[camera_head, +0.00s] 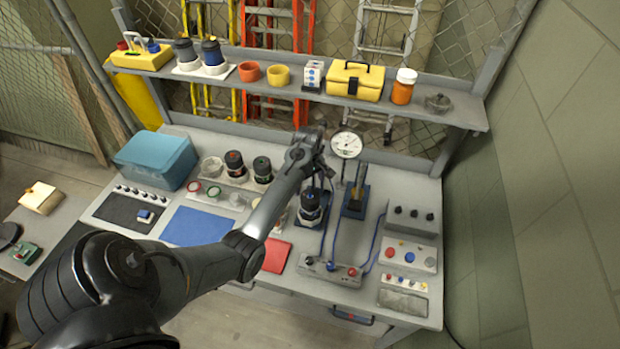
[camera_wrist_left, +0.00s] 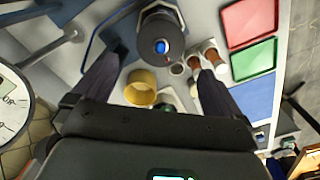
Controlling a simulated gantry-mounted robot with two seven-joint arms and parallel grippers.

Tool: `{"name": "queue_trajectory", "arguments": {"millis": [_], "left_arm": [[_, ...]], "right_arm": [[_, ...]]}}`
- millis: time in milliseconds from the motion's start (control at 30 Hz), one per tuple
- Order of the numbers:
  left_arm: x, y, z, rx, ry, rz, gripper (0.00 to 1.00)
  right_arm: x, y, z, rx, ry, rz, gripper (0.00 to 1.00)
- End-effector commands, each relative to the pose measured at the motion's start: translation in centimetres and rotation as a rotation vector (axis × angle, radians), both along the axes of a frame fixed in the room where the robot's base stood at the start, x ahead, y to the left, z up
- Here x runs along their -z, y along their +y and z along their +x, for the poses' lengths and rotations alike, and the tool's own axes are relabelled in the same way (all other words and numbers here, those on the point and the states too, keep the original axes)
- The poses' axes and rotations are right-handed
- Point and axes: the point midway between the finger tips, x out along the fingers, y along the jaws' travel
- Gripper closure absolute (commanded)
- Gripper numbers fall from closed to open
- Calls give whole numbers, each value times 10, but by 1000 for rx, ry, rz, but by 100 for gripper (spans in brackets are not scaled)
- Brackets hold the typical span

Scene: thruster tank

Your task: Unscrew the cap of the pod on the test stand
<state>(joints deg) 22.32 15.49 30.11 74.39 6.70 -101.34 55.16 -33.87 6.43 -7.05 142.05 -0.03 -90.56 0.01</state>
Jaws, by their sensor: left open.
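The pod (camera_head: 311,203) stands upright on the test stand, a dark body with a pale band on a blue base, right of the table's middle. In the left wrist view the pod (camera_wrist_left: 161,36) is seen from above, its dark round top with a blue centre near the upper edge. My left gripper (camera_head: 317,158) is above and behind the pod in the head view. Its open fingers (camera_wrist_left: 160,60) show on either side of the pod in the wrist view, with nothing between them. I cannot tell the exact height gap. My right gripper is out of view.
A dial gauge (camera_head: 346,145) stands close behind the pod, beside a blue-based post (camera_head: 355,200). Blue hoses run to a valve block (camera_head: 330,272) in front. Other pods (camera_head: 262,171) stand left. A loaded shelf (camera_head: 455,112) crosses the back. Control boxes (camera_head: 410,255) sit right.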

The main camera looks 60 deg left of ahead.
Motion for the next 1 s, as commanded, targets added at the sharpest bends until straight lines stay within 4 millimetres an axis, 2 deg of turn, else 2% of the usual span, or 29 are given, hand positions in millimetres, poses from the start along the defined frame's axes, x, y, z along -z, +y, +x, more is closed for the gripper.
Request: {"name": "queue_trajectory", "arguments": {"millis": [300, 500, 700, 1000], "left_arm": [[49, -1, -1, -2, 3, -3, 0], [74, 0, 0, -1, 2, -2, 0], [88, 0, 0, -2, 1, -2, 0], [91, 0, 0, -2, 0, -1, 0]], "right_arm": [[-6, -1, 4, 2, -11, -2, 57], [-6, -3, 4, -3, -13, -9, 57], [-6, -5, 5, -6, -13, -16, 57], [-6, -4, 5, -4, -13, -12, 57]]}}
